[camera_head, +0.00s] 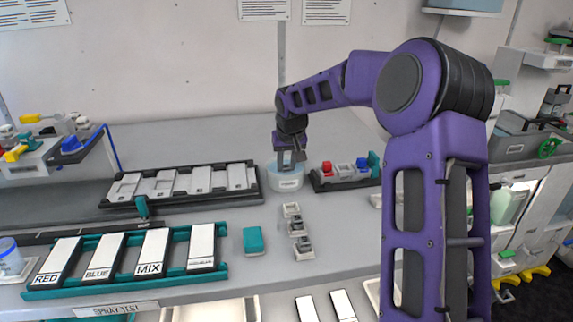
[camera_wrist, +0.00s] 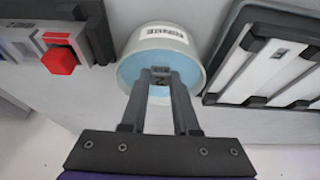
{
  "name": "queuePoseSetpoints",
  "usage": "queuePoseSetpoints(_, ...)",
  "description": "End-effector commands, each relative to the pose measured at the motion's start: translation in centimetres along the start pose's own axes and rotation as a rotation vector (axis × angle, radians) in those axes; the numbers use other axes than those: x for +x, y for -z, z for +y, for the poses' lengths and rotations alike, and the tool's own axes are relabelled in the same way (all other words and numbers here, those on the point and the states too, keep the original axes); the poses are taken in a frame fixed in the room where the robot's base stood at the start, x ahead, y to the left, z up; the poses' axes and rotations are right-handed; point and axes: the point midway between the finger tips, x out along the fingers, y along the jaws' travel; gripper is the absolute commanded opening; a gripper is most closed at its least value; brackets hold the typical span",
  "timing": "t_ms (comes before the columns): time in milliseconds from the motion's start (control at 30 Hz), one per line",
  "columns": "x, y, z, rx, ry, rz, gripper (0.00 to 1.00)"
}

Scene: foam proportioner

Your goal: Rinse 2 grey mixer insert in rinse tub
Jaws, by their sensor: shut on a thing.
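The rinse tub (camera_head: 286,184) is a pale round tub with a label, standing on the bench at the middle. In the wrist view the rinse tub (camera_wrist: 178,42) shows blue liquid inside. My gripper (camera_head: 290,160) points down over the tub. In the wrist view my gripper (camera_wrist: 160,82) is shut on a small dark grey mixer insert (camera_wrist: 160,77) marked with what looks like a 2. The insert is over or inside the tub opening; I cannot tell whether it touches the liquid. In the head view the fingers hide it.
Small grey holders (camera_head: 297,228) stand in front of the tub, beside a teal block (camera_head: 253,240). A rack of white panels (camera_head: 183,185) is left of the tub. A tray with red and blue parts (camera_head: 345,173) is close on its right. Labelled panels (camera_head: 125,258) lie front left.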

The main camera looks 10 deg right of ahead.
Motion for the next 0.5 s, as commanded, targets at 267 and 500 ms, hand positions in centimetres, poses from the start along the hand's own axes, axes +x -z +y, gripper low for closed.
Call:
queuePoseSetpoints(267, 0.2, 0.8, 0.0, 0.0, 0.001, 0.0, 0.0)
queuePoseSetpoints(500, 0.5, 1.4, 0.0, -0.001, 0.0, 0.0, 0.0)
